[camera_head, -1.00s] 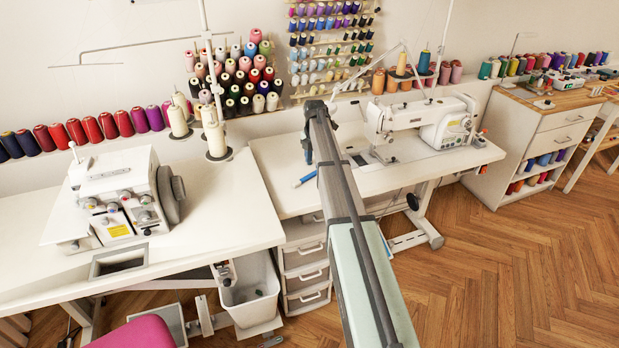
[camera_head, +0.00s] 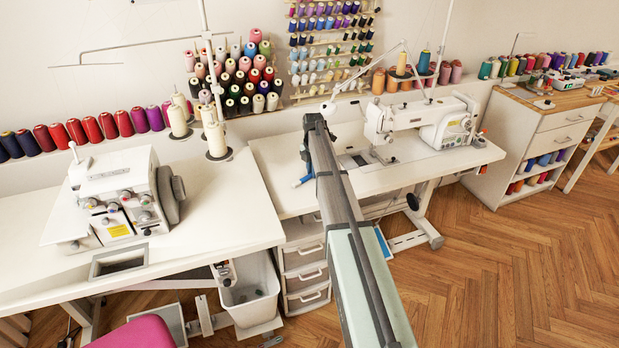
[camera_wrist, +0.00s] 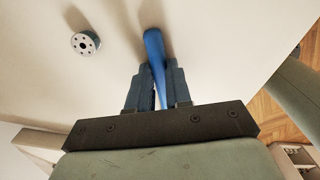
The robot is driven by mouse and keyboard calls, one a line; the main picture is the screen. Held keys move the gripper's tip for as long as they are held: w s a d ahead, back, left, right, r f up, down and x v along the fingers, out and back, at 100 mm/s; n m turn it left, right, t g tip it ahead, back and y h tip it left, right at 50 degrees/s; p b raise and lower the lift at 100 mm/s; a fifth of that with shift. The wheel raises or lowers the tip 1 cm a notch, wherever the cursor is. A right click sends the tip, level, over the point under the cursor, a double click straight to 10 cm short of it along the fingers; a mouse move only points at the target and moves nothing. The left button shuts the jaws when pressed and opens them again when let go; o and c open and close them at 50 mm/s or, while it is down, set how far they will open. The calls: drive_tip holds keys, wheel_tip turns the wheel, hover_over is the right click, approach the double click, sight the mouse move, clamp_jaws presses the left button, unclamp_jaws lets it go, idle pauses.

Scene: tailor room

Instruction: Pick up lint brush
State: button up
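The lint brush, of which a blue handle shows (camera_wrist: 154,50), lies on the white sewing table. In the wrist view it runs between the two fingers of my gripper (camera_wrist: 158,82), which sit on either side of it close to the tabletop. A thin pale gap shows beside the handle's narrow lower end; whether the fingers press on it I cannot tell. In the head view a short blue piece of the brush (camera_head: 303,181) shows left of my arm, below my gripper (camera_head: 306,165). The rest is hidden by my arm and gripper.
A round spool with a holed white top (camera_wrist: 85,43) stands left of the brush. A white sewing machine (camera_head: 410,120) is right of my arm. The table's front edge is close to the brush. A serger (camera_head: 118,195) stands on the left table (camera_head: 225,225).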

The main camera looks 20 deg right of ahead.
clamp_jaws()
